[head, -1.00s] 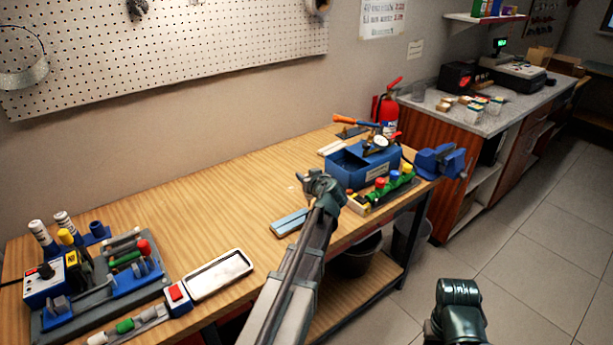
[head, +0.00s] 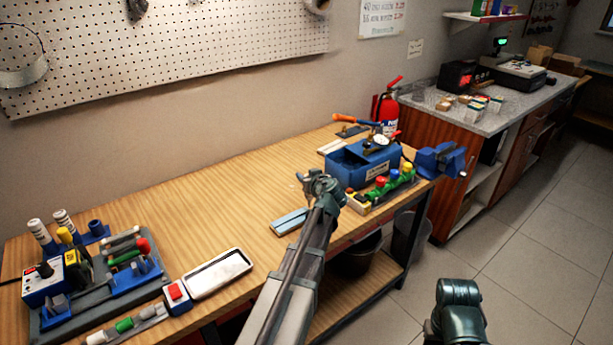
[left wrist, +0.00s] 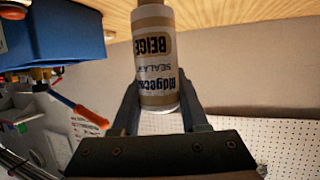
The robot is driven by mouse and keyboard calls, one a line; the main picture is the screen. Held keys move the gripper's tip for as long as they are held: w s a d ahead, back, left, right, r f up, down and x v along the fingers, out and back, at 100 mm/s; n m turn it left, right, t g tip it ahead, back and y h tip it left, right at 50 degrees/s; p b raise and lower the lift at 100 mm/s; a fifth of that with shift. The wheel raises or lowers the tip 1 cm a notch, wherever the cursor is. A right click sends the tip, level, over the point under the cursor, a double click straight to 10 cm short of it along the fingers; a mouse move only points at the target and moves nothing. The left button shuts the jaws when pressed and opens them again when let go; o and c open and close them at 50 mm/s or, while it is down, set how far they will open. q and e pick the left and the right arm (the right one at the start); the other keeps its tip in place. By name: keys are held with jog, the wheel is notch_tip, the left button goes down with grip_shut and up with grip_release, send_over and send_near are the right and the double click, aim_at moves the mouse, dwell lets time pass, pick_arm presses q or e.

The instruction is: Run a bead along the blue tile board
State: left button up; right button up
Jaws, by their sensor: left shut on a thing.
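The blue tile board (head: 289,221) is a pale blue flat strip lying near the front edge of the wooden bench. In the left wrist view, my left gripper (left wrist: 161,101) is shut on a sealant bottle (left wrist: 156,60) with a white and tan label reading BEIGE. The bottle's far end is cut off by the frame. In the head view my left gripper (head: 318,183) is over the bench, just right of and above the board; it hides most of the bottle. A dark part of my right arm shows at the bottom right, but no right fingers show.
A blue box (head: 362,165), a row of colored-top items (head: 382,189) and a blue vise (head: 438,162) stand right of the board. A white tray (head: 218,273) and a grey rack (head: 100,285) lie to the left. The middle of the bench is clear.

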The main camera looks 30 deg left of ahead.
pick_arm(q)
jog(key=shift+f+b, duration=0.5)
jog(key=shift+f, duration=0.05)
dwell(0.6)
jog(key=o, duration=0.3)
jog(key=shift+s, duration=0.1)
jog(key=c, duration=0.3)
jog(key=shift+s+a, duration=0.35)
jog(key=shift+s, duration=0.4)
